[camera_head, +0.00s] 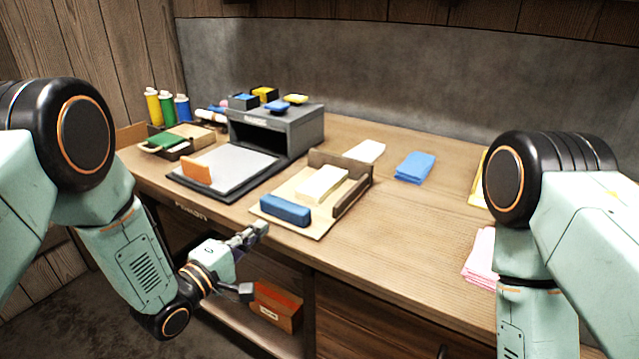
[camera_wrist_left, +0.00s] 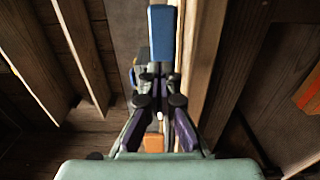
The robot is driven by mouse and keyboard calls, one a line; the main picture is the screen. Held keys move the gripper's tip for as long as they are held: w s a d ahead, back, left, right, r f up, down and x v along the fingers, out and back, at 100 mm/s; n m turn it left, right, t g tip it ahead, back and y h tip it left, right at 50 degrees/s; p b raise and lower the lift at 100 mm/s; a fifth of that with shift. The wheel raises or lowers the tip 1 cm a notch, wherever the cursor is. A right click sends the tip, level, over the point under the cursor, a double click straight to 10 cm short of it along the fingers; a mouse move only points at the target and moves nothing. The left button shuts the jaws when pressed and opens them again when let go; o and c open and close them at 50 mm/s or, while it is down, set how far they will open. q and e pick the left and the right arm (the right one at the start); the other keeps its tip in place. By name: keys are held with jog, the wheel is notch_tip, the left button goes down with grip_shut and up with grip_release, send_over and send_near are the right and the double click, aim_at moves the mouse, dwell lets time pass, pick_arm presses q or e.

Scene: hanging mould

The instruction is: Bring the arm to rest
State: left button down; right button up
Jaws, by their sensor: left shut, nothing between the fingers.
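My left arm bends down in front of the workbench in the head view. Its gripper (camera_head: 258,230) is shut and empty at the bench's front edge, just left of the blue block (camera_head: 285,209). In the left wrist view the shut fingers (camera_wrist_left: 158,74) point toward the blue block (camera_wrist_left: 160,35). I cannot tell from these views whether the fingers touch the edge. My right arm comes in from the right and hangs down out of the frame; its gripper is not in view.
The workbench (camera_head: 400,262) holds a board with a cream block (camera_head: 322,184), a grey box (camera_head: 300,130), a grey plate with an orange piece (camera_head: 197,171), a blue cloth (camera_head: 415,167) and pink sheets (camera_head: 481,258). An orange-red box (camera_head: 276,305) sits on the shelf below.

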pick_arm(q)
jog(key=shift+s+a, duration=0.15)
jog(key=shift+s, duration=0.05)
jog(key=s+a+f+m+g+y, duration=0.4)
jog(key=s+f, duration=0.3)
jog(key=f, duration=0.2)
jog(key=s+a+f+m+g+y, duration=0.3)
jog(key=s+a+f+m, duration=0.15)
jog(key=s+f, duration=0.4)
jog(key=s+a+f+g+y, duration=0.1)
jog(key=s+g, duration=0.1)
jog(key=s, duration=0.6)
jog(key=s+a+f+m+g+y, duration=0.1)
jog(key=s+f+g, duration=0.1)
jog(key=s, duration=0.7)
jog(key=s+a+f+m+g+y, duration=0.1)
jog(key=s+g, duration=0.3)
jog(key=s, duration=0.4)
jog(key=shift+s+a+f, duration=0.2)
jog(key=shift+a+f, duration=0.15)
jog(key=shift+f, duration=0.1)
